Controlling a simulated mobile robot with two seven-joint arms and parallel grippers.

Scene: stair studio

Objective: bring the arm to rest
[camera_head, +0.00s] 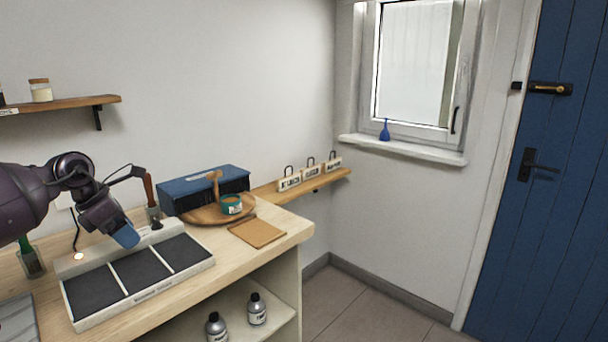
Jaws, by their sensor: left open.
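My left arm (72,170) comes in from the left, dark purple, and bends down over the workbench (272,232). My left gripper (125,236) is open, with a blue part at its lower end. It hangs above the back edge of a white tray (140,298) with three dark grey compartments. I see nothing held in it. Whether it touches the tray cannot be told. My right gripper is out of view.
A glass jar (32,264) stands left. Two bottles (257,309) sit on the lower shelf. Floor at right is clear.

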